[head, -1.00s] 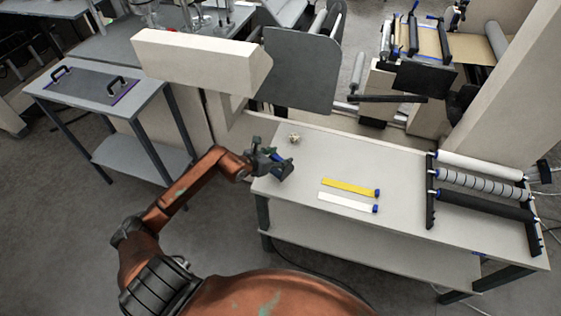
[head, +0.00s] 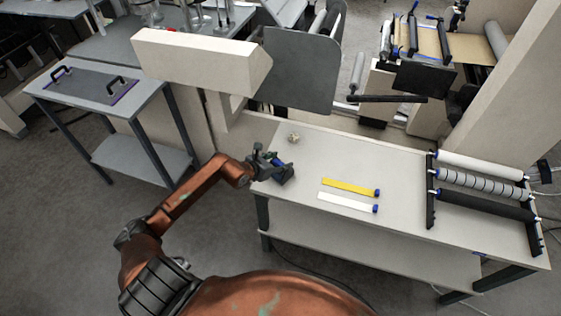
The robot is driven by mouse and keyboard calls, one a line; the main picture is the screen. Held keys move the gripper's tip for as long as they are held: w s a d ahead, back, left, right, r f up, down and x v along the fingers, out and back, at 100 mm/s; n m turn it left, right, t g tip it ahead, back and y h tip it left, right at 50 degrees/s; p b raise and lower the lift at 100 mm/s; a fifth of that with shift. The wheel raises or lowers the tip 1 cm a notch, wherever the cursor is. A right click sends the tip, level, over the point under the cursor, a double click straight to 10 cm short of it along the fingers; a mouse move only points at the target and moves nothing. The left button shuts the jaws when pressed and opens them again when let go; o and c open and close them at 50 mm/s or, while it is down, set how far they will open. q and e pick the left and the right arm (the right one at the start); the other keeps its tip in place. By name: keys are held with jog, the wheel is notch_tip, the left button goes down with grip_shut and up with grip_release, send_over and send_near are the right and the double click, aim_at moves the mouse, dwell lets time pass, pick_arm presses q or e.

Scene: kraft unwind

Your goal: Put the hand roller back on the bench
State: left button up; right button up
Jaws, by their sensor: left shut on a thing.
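My left gripper (head: 270,165) is over the left end of the light grey bench (head: 400,228). It is shut on the hand roller (head: 284,174), a small dark and blue thing at its fingertips. The roller is partly hidden by the fingers and is at or just above the bench top; I cannot tell whether it touches. My right gripper is not in view.
A small pale object (head: 294,137) lies on the bench behind the gripper. A yellow strip (head: 348,187) and a white strip (head: 345,203), both with blue ends, lie mid-bench. A roller rack (head: 431,195) stands at the right. Bare bench top lies between.

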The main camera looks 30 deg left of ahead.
pick_arm(q)
jog(key=shift+s+f, duration=0.25)
jog(key=shift+f, duration=0.35)
jog(key=o, duration=1.7)
jog(key=shift+f, duration=0.2)
jog(key=shift+w+r, duration=0.15)
jog(key=shift+r, duration=0.15)
jog(key=shift+r, duration=0.35)
jog(key=p+v, duration=0.1)
jog(key=v, duration=1.1)
jog(key=shift+r, duration=0.3)
